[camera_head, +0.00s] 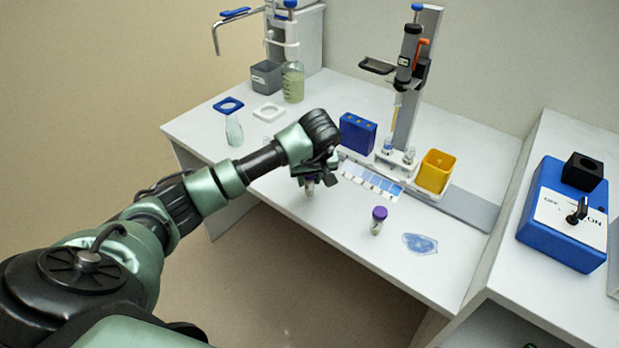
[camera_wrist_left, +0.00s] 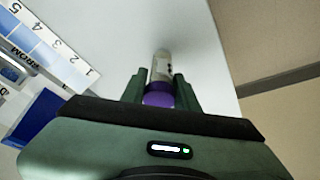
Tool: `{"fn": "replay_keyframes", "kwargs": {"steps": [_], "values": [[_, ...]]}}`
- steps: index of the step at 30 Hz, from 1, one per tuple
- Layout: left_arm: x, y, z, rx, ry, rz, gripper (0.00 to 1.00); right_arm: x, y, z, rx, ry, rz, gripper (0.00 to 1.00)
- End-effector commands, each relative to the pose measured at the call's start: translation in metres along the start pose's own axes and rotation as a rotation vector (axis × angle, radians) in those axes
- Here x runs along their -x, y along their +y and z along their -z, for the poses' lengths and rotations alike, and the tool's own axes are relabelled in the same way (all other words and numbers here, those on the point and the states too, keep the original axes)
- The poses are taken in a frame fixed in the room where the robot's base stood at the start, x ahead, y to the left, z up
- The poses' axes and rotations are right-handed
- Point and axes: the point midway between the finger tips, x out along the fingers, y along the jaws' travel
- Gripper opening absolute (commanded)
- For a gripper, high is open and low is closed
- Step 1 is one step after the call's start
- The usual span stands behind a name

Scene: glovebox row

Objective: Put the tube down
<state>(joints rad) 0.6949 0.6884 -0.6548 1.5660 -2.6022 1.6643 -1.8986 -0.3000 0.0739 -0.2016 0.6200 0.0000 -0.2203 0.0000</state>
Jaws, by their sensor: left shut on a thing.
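My left gripper (camera_head: 312,181) is low over the front left part of the white bench. In the left wrist view its fingers (camera_wrist_left: 161,92) are shut on a tube (camera_wrist_left: 160,68) with a purple cap. The tube's label is turned partly to the camera. In the head view only the tube's lower end (camera_head: 310,187) shows below the fingers; I cannot tell whether it touches the bench. A second purple-capped tube (camera_head: 377,220) stands on the bench to the right, apart from the gripper. My right gripper is not in view.
A numbered blue-and-white strip (camera_head: 370,179) lies beside the gripper. Behind it are a blue rack (camera_head: 358,133), a stand (camera_head: 405,100) and a yellow bin (camera_head: 435,171). A blue patch (camera_head: 420,243) lies at the right. The bench's front edge is close.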

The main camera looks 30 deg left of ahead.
Motion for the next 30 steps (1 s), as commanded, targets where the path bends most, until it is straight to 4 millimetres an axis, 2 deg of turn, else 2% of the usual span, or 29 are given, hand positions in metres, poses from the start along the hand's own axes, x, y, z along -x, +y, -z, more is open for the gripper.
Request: {"fn": "replay_keyframes", "kwargs": {"steps": [11, 12, 14, 23, 26, 30], "values": [[-0.005, 0.000, -0.001, 0.000, 0.002, -0.001, 0.00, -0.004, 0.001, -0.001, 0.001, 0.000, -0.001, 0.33], [-0.004, 0.000, -0.001, 0.000, 0.001, -0.001, 0.39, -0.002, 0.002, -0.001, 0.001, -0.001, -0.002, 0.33], [-0.004, 0.000, -0.001, 0.000, 0.001, -0.001, 0.52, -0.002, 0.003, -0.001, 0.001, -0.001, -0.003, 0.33], [-0.003, 0.000, -0.001, 0.000, 0.001, -0.001, 0.52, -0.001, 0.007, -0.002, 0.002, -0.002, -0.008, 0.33], [0.002, 0.001, 0.000, 0.000, 0.001, -0.002, 0.52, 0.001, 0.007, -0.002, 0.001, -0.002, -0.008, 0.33], [0.023, 0.001, 0.001, 0.000, 0.004, -0.004, 0.52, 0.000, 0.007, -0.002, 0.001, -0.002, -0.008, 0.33]]}}
